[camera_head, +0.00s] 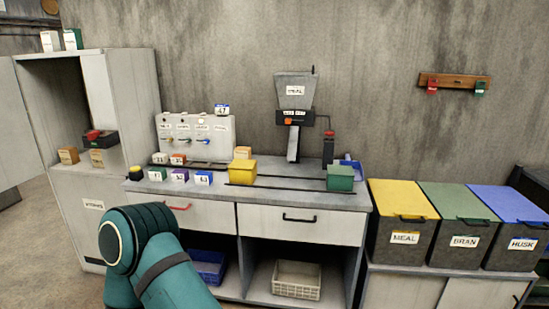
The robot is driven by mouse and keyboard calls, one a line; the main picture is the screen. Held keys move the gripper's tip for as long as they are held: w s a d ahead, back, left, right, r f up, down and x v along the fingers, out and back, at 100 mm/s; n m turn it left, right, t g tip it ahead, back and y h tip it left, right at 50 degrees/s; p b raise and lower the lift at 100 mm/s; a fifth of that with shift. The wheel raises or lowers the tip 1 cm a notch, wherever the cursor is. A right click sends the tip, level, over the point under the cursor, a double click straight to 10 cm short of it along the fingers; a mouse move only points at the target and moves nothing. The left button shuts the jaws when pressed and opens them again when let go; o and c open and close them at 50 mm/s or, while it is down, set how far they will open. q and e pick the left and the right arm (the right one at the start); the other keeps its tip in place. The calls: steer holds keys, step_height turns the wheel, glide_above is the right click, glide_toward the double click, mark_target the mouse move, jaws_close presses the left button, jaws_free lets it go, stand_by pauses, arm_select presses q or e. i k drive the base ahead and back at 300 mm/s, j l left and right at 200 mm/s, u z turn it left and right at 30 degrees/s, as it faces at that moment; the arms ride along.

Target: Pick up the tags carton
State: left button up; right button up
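No carton carries a label that I can read as tags. Two small cartons, one white (50,41) and one white and green (73,39), stand on top of the tall cabinet at the left. Two tan cartons, a left one (68,155) and a right one (97,158), sit on the open cabinet's shelf. Another tan carton (243,152) stands on the counter, partly behind a yellow box. A teal link of my arm fills the lower left of the head view. Neither of my grippers shows.
The counter (290,197) holds small numbered boxes, a yellow box (242,172), a green box (340,177) and a MEAL hopper (294,91). MEAL, BRAN and HUSK bins stand at the right. A cream basket (297,279) sits below. The open cabinet door (8,130) is at far left.

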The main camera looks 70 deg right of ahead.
mark_target(239, 152)
steer(key=z, duration=2)
steer(key=i+z, duration=0.1)
steer(key=z, duration=0.25)
steer(key=i+j+z, duration=0.15)
steer(key=z, duration=0.2)
steer(key=i+j+z, duration=0.1)
steer(key=z, duration=0.2)
steer(key=i+j+z, duration=0.15)
steer(key=j, duration=0.15)
steer(key=i+j+z, duration=0.15)
steer(key=j, duration=0.15)
steer(key=i+j+z, duration=0.15)
steer(key=j, duration=0.15)
steer(key=i+j, duration=0.1)
steer(key=j, duration=0.2)
steer(key=i+j+z, duration=0.1)
steer(key=j, duration=0.2)
steer(key=i+j, duration=0.1)
steer(key=j, duration=0.25)
